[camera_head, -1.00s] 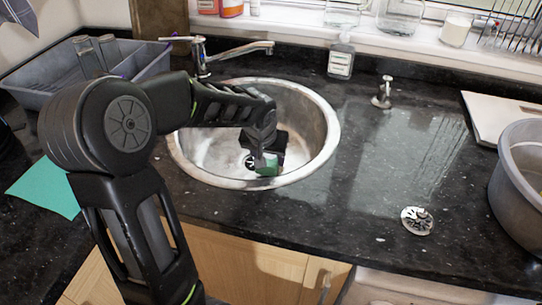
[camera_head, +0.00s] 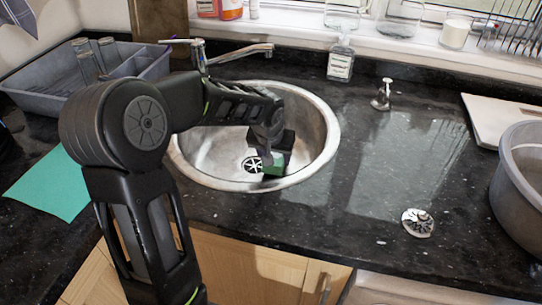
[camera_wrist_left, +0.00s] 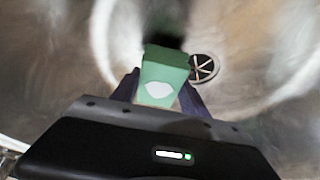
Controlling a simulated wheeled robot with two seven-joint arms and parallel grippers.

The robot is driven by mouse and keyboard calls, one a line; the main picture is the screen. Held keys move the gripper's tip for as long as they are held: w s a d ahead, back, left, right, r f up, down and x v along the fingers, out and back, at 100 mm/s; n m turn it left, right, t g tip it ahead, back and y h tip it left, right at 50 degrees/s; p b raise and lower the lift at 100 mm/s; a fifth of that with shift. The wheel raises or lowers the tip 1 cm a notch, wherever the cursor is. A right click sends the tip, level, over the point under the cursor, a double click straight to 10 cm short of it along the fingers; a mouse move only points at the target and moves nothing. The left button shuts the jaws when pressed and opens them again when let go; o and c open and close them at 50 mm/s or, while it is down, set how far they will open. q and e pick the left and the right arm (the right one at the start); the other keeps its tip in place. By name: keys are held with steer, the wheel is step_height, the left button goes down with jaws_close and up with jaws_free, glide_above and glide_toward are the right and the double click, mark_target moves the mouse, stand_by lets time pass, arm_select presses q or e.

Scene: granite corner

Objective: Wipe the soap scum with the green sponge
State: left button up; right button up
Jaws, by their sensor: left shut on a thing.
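My left gripper (camera_head: 271,158) is down inside the round steel sink (camera_head: 325,160), shut on the green sponge (camera_head: 273,169). The sponge is low in the bowl, right of the drain; whether it touches the steel is unclear. In the left wrist view the sponge (camera_wrist_left: 166,68) sits between the two fingers, with a pale patch on its near face. The drain (camera_wrist_left: 204,68) is just right of it. Pale, blurred areas show on the bowl there; I cannot tell soap scum from reflections. My right gripper is not in view.
The tap (camera_head: 240,53) reaches over the sink's back rim. A soap bottle (camera_head: 341,58) and a small dispenser (camera_head: 383,94) stand behind. A grey rack (camera_head: 40,95) and teal cloth (camera_head: 50,184) lie left. A strainer (camera_head: 417,222) and grey tub (camera_head: 520,185) are right.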

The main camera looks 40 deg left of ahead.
arm_select(q)
steer(key=shift+w+d+f+b, duration=0.15)
steer(key=shift+w+d+b, duration=0.15)
steer(key=shift+d, duration=0.55)
steer(key=shift+w+d+f+b, duration=0.1)
steer(key=shift+w+d+b, duration=0.1)
steer(key=shift+d+b, duration=0.3)
steer(key=shift+w+d+f+b, duration=0.1)
steer(key=shift+w+d+b, duration=0.1)
steer(key=shift+d, duration=0.45)
steer(key=shift+w+d+r, duration=0.1)
steer(key=shift+d+r, duration=0.05)
steer(key=shift+d, duration=0.1)
steer(key=shift+d, duration=0.1)
